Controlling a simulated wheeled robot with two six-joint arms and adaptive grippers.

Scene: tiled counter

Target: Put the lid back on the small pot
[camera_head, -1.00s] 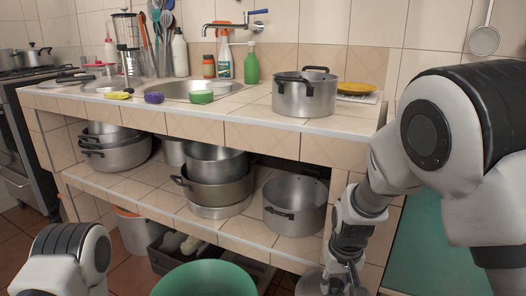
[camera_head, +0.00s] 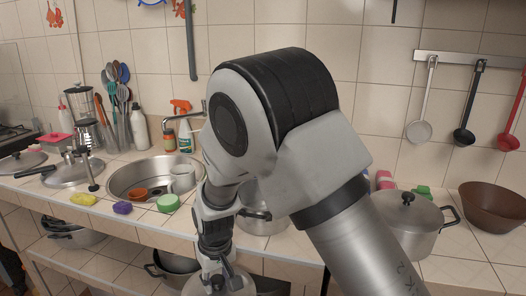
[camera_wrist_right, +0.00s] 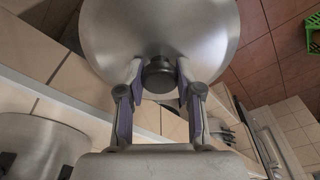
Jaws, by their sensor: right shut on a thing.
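My right gripper (camera_head: 214,280) is low in the head view, in front of the counter's front edge. In the right wrist view my right gripper (camera_wrist_right: 158,72) is shut on the dark knob of a round steel lid (camera_wrist_right: 160,28). The lid (camera_head: 246,288) shows only in part at the bottom of the head view. The small steel pot (camera_head: 262,222) stands on the counter, mostly hidden behind my right arm. A steel pot wall with dark handles (camera_wrist_right: 42,140) is at lower left in the wrist view, apart from the lid. My left gripper is not in view.
A lidded pot (camera_head: 410,222) and a brown bowl (camera_head: 492,206) stand on the right of the counter. The sink (camera_head: 135,178), sponges (camera_head: 168,203) and a pan with a lid (camera_head: 72,172) are at left. Ladles hang on the wall.

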